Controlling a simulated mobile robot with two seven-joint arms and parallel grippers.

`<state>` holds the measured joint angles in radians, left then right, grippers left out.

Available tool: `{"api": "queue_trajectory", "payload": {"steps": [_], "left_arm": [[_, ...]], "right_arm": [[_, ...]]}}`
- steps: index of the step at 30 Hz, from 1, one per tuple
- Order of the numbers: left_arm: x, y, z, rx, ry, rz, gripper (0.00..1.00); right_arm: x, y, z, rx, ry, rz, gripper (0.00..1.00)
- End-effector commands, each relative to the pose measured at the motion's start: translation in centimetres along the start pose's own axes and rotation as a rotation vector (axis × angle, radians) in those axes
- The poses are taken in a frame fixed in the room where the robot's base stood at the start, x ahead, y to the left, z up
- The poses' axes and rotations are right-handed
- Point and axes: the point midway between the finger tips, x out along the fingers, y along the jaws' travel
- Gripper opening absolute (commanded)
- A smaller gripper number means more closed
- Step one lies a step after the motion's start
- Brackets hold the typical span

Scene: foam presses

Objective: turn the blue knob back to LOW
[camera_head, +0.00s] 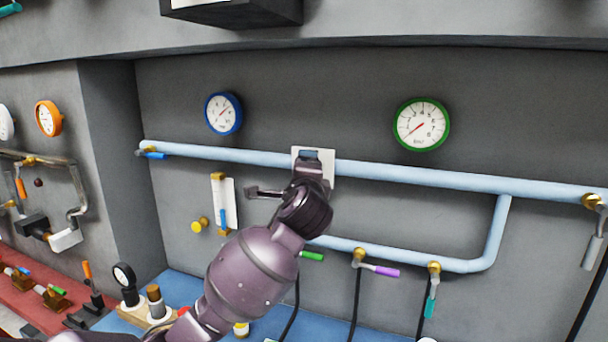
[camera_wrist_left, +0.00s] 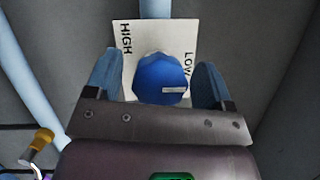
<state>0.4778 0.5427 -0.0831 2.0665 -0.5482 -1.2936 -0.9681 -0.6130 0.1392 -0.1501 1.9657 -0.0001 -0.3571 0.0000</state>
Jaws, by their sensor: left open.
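The blue knob (camera_wrist_left: 160,75) sits on a white plate (camera_wrist_left: 182,36) marked HIGH on the left and LOW on the right in the left wrist view. A pale mark on the knob lies on its right side, toward the LOW side. My left gripper (camera_wrist_left: 158,82) has one finger on each side of the knob and is open; I cannot tell whether either finger touches it. In the head view my left gripper (camera_head: 311,158) is at the plate (camera_head: 328,168) on the wall, and it hides the knob. My right gripper is not in view.
A light blue pipe (camera_head: 420,174) runs along the wall behind the plate. A blue gauge (camera_head: 223,114) and a green gauge (camera_head: 421,125) hang above it. Valves with green, purple and teal handles sit on the lower pipe (camera_head: 400,259).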

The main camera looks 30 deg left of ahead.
Motion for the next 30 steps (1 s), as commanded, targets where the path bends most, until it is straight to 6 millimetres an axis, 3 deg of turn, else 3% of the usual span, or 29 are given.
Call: {"api": "queue_trajectory", "payload": {"steps": [5, 18, 24, 30], "left_arm": [[-1.6, 0.1, -0.1, 0.0, 0.001, -0.001, 0.76], [-9.0, 0.1, -0.1, -0.002, 0.003, 0.001, 0.76], [-10.6, 0.1, -0.1, -0.001, 0.002, 0.001, 0.76], [-10.8, 0.1, 0.0, 0.0, 0.001, 0.002, 0.76]], "right_arm": [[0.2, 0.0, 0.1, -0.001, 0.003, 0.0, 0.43], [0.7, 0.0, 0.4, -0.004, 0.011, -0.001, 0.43], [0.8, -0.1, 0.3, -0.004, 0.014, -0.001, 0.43], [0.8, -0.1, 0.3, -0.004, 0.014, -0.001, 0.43]]}}
